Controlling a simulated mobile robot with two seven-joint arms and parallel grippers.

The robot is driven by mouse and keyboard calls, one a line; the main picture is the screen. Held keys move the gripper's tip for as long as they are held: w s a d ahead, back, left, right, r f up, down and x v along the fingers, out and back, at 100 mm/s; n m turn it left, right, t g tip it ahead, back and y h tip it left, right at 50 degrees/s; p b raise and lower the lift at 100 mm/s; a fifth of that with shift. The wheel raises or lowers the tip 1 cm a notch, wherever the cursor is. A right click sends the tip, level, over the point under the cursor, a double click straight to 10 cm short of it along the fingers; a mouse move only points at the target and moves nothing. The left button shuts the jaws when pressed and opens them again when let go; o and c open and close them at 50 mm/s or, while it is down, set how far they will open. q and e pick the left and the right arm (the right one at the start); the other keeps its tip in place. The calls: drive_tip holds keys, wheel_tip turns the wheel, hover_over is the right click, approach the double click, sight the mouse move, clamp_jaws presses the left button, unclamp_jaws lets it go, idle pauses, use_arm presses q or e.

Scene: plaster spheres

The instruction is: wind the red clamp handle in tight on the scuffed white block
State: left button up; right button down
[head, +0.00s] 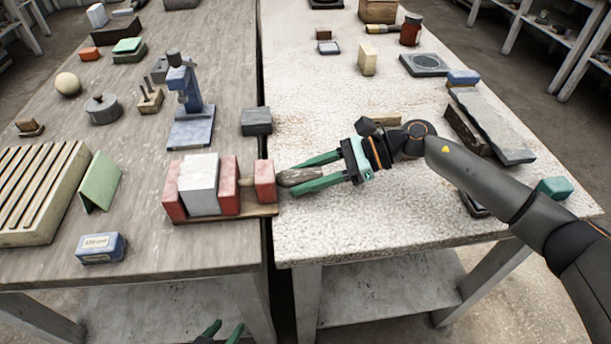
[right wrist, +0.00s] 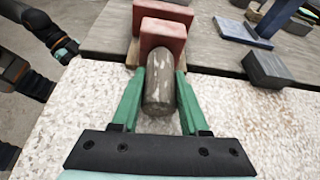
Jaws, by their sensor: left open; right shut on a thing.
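The red clamp (head: 229,186) sits on a brown base at the right edge of the left table. The scuffed white block (head: 198,186) stands upright between its two left red jaws; I cannot tell whether any gap remains beside it. A third red block (head: 264,182) stands to the right, with the grey-brown handle (head: 294,177) sticking out of it. My right gripper (head: 300,178) is shut on this handle, a finger on each side. The right wrist view shows the handle (right wrist: 160,85) end-on between the green fingers. My left gripper (head: 222,331) is open and empty at the bottom edge, apart from the clamp.
A blue-grey stand (head: 190,110) is behind the clamp. A grey block (head: 256,121) lies behind its right end. A green wedge (head: 100,181), a slatted rack (head: 40,190) and a blue box (head: 100,247) are to the left. A dark gap separates the two tables.

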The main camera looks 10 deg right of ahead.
idle(0.3)
drive_tip(key=shift+c, duration=2.1)
unclamp_jaws()
drive_tip(key=b+v, duration=0.1)
drive_tip(key=v, duration=1.1)
drive_tip(key=shift+d+r, duration=0.1)
drive_tip(key=shift+d, duration=0.2)
